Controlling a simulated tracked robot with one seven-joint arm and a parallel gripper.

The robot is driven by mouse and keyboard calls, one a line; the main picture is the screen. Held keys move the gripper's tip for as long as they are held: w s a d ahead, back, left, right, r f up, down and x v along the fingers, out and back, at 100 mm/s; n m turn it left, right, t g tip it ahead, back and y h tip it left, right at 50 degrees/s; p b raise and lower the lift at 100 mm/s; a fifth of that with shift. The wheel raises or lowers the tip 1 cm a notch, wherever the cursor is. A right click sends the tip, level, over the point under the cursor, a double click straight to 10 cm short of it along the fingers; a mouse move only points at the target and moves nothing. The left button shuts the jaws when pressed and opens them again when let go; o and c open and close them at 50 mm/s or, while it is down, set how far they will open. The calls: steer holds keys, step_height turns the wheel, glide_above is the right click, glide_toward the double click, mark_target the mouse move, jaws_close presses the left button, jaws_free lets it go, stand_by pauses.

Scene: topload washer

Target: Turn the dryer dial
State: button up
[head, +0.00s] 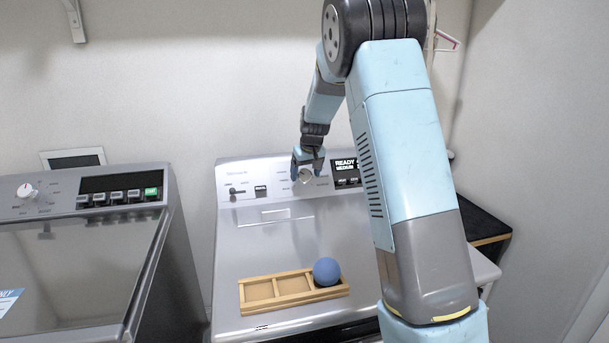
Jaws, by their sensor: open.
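The dryer (285,233) stands in the middle of the head view, with its control panel along the back. The dial (305,176) is a small round light-coloured knob on that panel, left of the lit display. My gripper (307,172) is at the dial, its fingers open with one on each side of it. Whether the fingers touch the dial I cannot tell. The display (346,172) reads "READY" and a second line of text. My arm hides the right part of the panel.
A wooden tray (256,292) with a blue ball (326,271) lies on the dryer top near the front. A washer (75,262) with its own white knob (26,191) stands to the left. A dark shelf (482,225) is on the right. Walls close in behind and right.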

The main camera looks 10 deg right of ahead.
steer(key=shift+w+f, duration=0.2)
steer(key=shift+f, duration=0.25)
steer(key=c, duration=1)
steer(key=shift+a, duration=0.2)
steer(key=shift+d, duration=0.1)
